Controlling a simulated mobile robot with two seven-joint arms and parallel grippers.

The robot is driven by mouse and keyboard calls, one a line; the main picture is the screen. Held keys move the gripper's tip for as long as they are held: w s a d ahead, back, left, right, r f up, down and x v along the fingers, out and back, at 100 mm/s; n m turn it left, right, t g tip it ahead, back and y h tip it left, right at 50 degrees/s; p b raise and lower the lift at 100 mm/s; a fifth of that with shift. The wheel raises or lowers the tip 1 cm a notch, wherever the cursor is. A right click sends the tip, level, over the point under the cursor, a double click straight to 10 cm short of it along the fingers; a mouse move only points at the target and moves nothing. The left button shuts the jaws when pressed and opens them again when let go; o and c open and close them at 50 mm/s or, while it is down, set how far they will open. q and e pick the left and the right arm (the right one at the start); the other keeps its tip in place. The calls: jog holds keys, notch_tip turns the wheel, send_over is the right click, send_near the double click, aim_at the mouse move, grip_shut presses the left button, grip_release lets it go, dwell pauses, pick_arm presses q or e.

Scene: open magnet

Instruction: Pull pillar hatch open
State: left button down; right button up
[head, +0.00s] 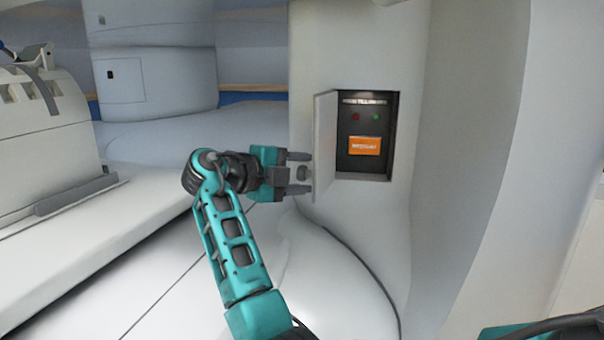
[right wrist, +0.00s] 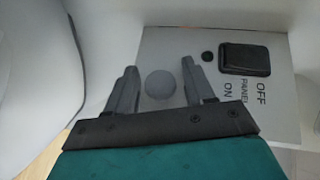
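The pillar hatch (head: 325,142) is a thin pale door, swung outward at the left side of a recess (head: 386,130) in the white pillar. Its outer face shows in the right wrist view (right wrist: 205,48), with a round grey knob (right wrist: 160,86). The knob also shows in the head view (head: 303,173). My right gripper (head: 306,172) is left of the door, its fingers apart on either side of the knob. The right wrist view shows a gap between the knob and each finger (right wrist: 158,85). My left gripper is not in view.
The recess holds a dark panel with a red light (head: 355,117), a green light (head: 375,117) and an orange label (head: 365,145). A black switch (right wrist: 245,59) marked OFF and ON is on the hatch's outer face. A long white bed (head: 110,225) lies at left.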

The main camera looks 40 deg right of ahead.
jog(key=shift+o, duration=0.3)
jog(key=v, duration=1.3)
jog(key=shift+p, duration=0.45)
